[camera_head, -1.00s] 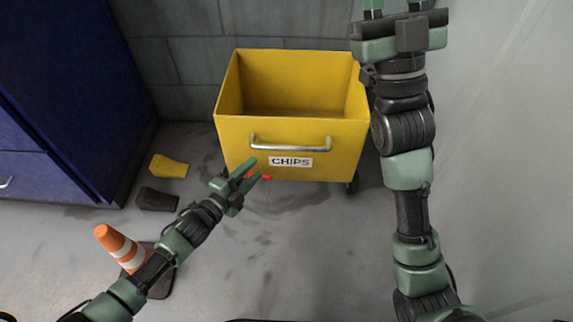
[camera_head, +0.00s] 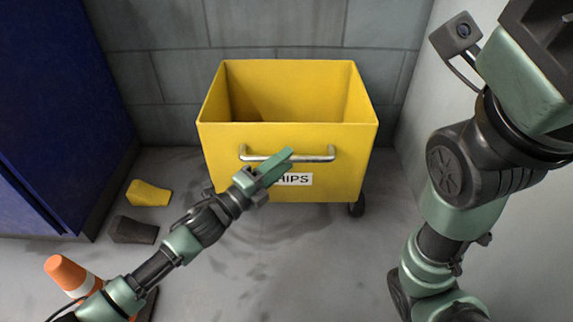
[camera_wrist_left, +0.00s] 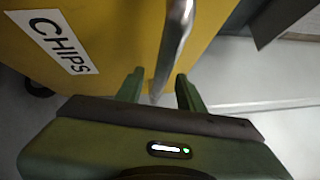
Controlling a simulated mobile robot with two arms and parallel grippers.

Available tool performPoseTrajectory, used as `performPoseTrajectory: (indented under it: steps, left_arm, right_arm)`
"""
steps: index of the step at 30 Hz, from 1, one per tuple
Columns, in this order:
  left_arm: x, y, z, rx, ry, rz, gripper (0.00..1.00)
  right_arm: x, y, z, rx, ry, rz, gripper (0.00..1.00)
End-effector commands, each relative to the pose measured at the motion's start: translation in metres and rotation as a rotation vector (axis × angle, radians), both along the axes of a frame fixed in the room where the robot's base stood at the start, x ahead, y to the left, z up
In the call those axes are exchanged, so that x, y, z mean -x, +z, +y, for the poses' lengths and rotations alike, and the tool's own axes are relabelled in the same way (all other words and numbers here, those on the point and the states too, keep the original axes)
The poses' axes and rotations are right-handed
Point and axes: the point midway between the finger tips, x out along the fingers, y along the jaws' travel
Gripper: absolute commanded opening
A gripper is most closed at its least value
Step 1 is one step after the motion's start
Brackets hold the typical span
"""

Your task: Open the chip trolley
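The yellow chip trolley (camera_head: 340,165) is an open-topped box on wheels against the back wall, with a silver bar handle (camera_head: 318,158) and a partly covered CHIPS label (camera_head: 296,180) on its front. In the left wrist view the label (camera_wrist_left: 58,42) is at upper left and the handle (camera_wrist_left: 172,45) runs down between my fingers. My left gripper (camera_head: 280,164) is open in front of the trolley at the handle; its fingers (camera_wrist_left: 160,88) are apart on either side of the bar. I cannot tell whether they touch it. My right gripper's fingers are out of view.
A yellow wedge (camera_head: 148,193) and a dark wedge (camera_head: 133,230) lie on the floor left of the trolley. A blue cabinet (camera_head: 60,120) is at far left. Floor in front of the trolley is clear.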

Motion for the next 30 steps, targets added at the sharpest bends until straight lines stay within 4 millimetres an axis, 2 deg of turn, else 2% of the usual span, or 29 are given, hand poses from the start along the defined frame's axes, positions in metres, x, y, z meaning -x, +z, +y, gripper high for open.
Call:
performPoseTrajectory:
  steps: [3, 13, 17, 30]
  left_arm:
    - [-0.0077, 0.0003, -0.0079, 0.000, 0.000, -0.001, 0.38]
    - [-0.0105, 0.0021, -0.0108, 0.000, 0.000, 0.001, 0.38]
    - [-0.0104, 0.0021, -0.0106, 0.000, 0.000, 0.001, 0.02]
    - [-0.0103, 0.0015, -0.0103, 0.000, 0.001, 0.002, 0.00]
  right_arm:
    - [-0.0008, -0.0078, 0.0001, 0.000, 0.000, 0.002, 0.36]
    - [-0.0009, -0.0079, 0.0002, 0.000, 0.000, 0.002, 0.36]
    - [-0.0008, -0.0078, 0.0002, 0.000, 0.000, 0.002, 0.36]
    - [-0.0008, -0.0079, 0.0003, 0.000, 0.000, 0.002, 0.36]
